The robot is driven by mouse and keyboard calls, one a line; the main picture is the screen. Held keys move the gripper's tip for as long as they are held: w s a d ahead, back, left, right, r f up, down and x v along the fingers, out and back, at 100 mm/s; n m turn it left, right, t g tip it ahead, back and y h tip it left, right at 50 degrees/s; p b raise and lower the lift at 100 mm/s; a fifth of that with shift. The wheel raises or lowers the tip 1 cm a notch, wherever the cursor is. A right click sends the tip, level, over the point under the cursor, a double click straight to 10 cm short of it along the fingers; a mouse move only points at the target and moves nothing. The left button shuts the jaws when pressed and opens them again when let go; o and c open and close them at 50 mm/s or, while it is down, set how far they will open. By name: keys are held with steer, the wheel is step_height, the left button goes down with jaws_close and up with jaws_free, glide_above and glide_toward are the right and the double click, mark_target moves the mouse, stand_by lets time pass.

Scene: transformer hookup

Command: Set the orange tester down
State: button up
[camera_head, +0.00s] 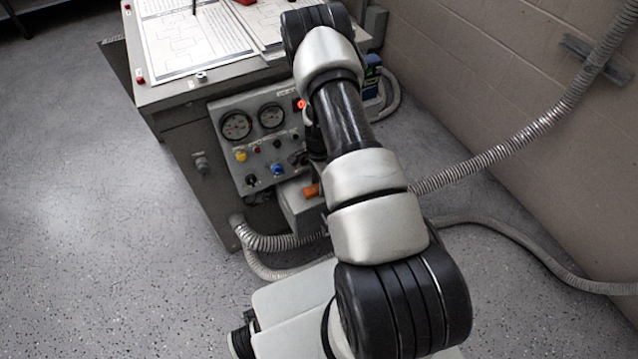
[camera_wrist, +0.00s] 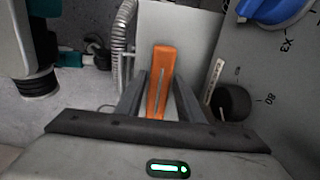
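The orange tester (camera_wrist: 162,66) is a slim orange body with a thin grey strip along it. In the wrist view it lies between the two fingers of my gripper (camera_wrist: 161,78), which close on its sides. In the head view the tester (camera_head: 312,190) shows as a small orange end beside my arm, over a grey box (camera_head: 297,212) below the gauge panel. My arm hides the gripper and most of the tester there. A pale grey surface (camera_wrist: 190,25) lies behind the tester in the wrist view; I cannot tell whether the tester touches it.
The panel (camera_head: 262,152) carries gauges, knobs and a red light. A blue knob (camera_wrist: 272,10) and a black knob (camera_wrist: 233,101) are right of my gripper in the wrist view. Ribbed conduits (camera_head: 275,241) run by the cabinet. Papers lie on the cabinet top (camera_head: 178,90). Open floor is at left.

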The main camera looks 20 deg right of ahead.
steer(key=shift+o, duration=0.9)
steer(key=shift+r, duration=0.1)
